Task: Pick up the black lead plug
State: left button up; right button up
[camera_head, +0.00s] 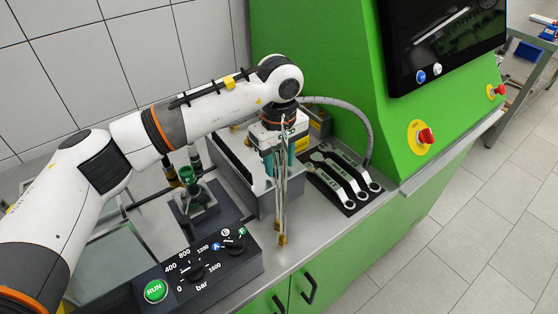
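My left arm reaches in from the left, and its gripper (282,239) points down over the bench's front strip, with brass-coloured fingertips low near the grey surface. The two long thin fingers overlap in this view, so I cannot tell whether they are apart or shut. I see nothing clearly held between them. I cannot make out a black lead plug; my arm and gripper cover part of the bench behind them. My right gripper is not in view.
A control box (205,262) with a green RUN button and knobs stands left of the gripper. A black tray of wrenches (343,183) lies to its right. A grey hose (352,112) curves down beside the green cabinet (318,45). A green funnel-like part (188,177) stands behind the control box.

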pick_arm(q)
jog(key=shift+f, duration=0.2)
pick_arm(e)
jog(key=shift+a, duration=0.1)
pick_arm(q)
grip_shut()
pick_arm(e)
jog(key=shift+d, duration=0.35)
